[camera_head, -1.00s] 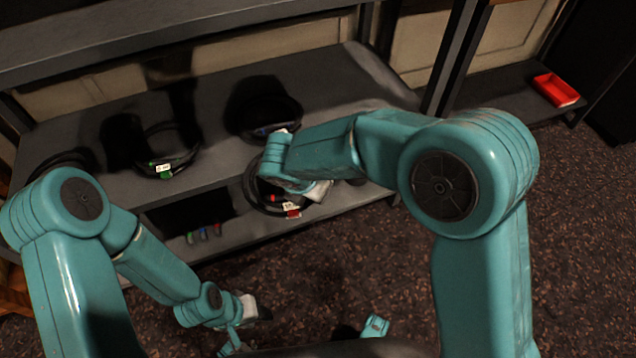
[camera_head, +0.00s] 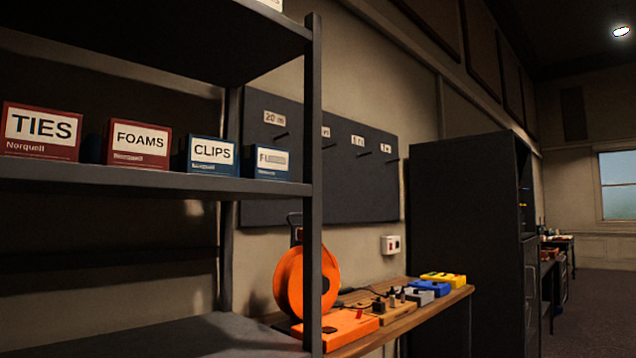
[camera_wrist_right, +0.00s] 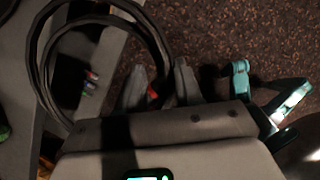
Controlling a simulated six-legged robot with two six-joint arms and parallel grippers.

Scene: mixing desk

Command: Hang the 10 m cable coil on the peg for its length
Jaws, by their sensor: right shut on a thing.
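In the right wrist view my right gripper (camera_wrist_right: 160,75) is shut on a black cable coil (camera_wrist_right: 38,62), with a bit of red showing between the fingers. The coil's loop extends up and left of the fingers; its length label cannot be read. In the head view a dark peg board (camera_head: 290,200) hangs on the wall behind the shelf post. Its pegs stick out under white labels. The leftmost label reads "20 m" (camera_head: 275,118); the second label (camera_head: 326,132) is partly hidden by the post, and those to the right are too small to read surely. My left gripper is out of view.
A dark shelf (camera_head: 150,180) with several labelled boxes fills the left. Its upright post (camera_head: 313,230) stands before the board. Below the board a wooden bench (camera_head: 400,325) holds an orange reel (camera_head: 290,285) and small gear. A tall dark cabinet (camera_head: 460,220) stands right.

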